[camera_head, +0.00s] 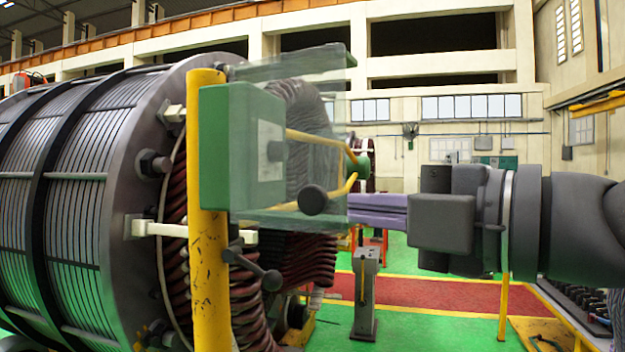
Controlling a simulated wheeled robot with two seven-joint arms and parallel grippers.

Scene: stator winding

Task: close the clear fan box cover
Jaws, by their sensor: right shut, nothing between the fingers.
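The clear fan box cover (330,80) is a see-through greenish shell that stands out to the right of a green box (225,150) on a yellow post (208,270). Its top and bottom panels and right edge show, with yellow bars and a dark round knob (313,199) seen at or through it. My right gripper (355,208) comes in from the right. Its purple fingers are together, with nothing seen between them, and their tips overlap the cover's lower right corner. I cannot tell whether they touch it. My left gripper is not in view.
A large ribbed stator (70,190) with reddish-brown windings (310,258) fills the left side, close behind the post. A grey pedestal (365,295) stands below my right gripper. Green and red floor (440,307) lies open beyond it.

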